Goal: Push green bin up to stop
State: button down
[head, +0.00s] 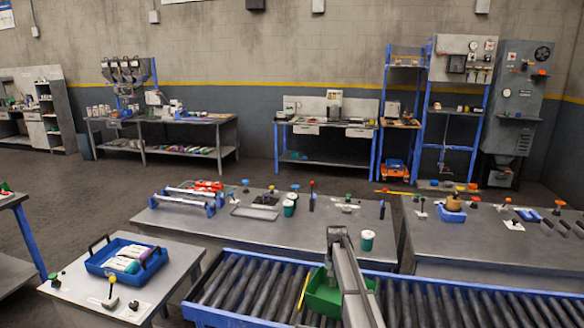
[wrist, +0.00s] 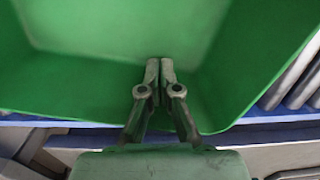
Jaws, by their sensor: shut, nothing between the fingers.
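The green bin (head: 322,297) sits on the roller conveyor (head: 245,289) at the bottom middle of the head view, partly hidden behind my arm. A thin yellow bar (head: 303,291) stands close at the bin's left side; I cannot tell whether they touch. In the wrist view the green bin (wrist: 85,75) fills most of the upper picture. My gripper (wrist: 160,66) is shut and empty, with its fingertips seen against the bin's green wall. I cannot tell whether they touch it. The gripper's tips are not clear in the head view.
Blue rails (head: 225,318) edge the conveyor, and rollers left of the yellow bar are bare. A steel table (head: 255,228) behind holds a green-and-white cup (head: 367,240) and small fittings. A blue tray (head: 98,262) with bottles stands on a side table at left.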

jog(key=shift+w+a, duration=0.15)
jog(key=shift+w, duration=1.05)
jog(key=shift+s, duration=0.9)
notch_tip(320, 180, up, 11)
jog(key=p, duration=0.4)
